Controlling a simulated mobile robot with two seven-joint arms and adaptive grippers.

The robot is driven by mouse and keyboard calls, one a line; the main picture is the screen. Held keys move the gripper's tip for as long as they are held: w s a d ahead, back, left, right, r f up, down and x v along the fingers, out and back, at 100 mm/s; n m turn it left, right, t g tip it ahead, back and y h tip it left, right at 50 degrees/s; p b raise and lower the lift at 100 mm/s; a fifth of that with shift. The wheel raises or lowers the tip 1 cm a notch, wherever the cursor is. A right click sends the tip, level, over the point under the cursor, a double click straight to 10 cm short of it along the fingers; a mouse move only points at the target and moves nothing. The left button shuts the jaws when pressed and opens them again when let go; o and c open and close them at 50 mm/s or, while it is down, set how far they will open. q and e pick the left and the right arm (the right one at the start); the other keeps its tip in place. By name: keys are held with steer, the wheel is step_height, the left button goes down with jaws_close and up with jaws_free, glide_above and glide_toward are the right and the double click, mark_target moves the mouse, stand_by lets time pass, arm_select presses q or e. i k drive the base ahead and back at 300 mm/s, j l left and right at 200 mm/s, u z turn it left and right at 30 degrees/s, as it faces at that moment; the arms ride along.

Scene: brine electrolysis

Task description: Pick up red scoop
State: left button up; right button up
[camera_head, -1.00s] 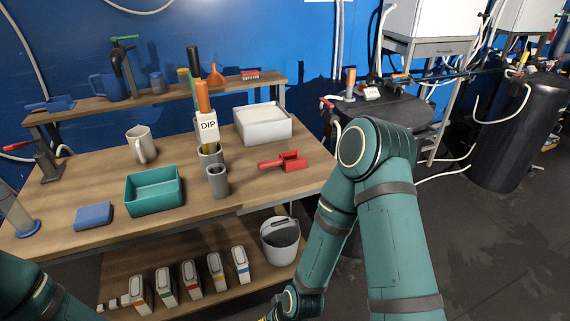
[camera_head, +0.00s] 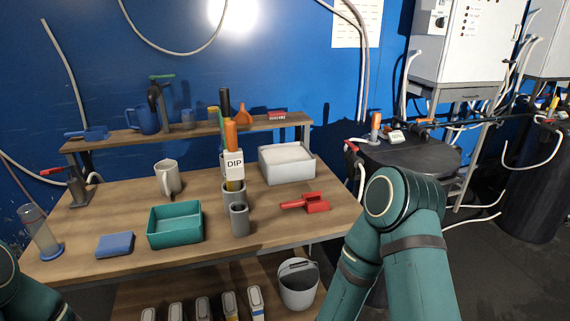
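The red scoop (camera_head: 307,203) lies on the wooden workbench (camera_head: 290,230), toward its right end, with its handle pointing left and its open scoop end to the right. It sits in front of a white bin (camera_head: 287,163) and to the right of a grey cup (camera_head: 239,219). My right arm comes in from the lower right, with its elbow near the bench's right edge. My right gripper is below the picture. My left arm shows only at the lower left corner, and its gripper is out of view. Nothing touches the scoop.
A teal tray (camera_head: 174,238), blue block (camera_head: 115,244), beige mug (camera_head: 168,177) and DIP-labelled holder (camera_head: 234,172) stand left of the scoop. A raised shelf (camera_head: 200,132) runs behind. A grey bucket (camera_head: 298,284) stands below. The bench around the scoop's front is clear.

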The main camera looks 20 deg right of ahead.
mark_target(312, 202)
steer(key=z, duration=0.75)
steer(key=i+z, duration=0.3)
steer(key=z, duration=0.15)
steer(key=i+j+z, duration=0.15)
steer(key=z, duration=0.3)
steer(key=i, duration=0.1)
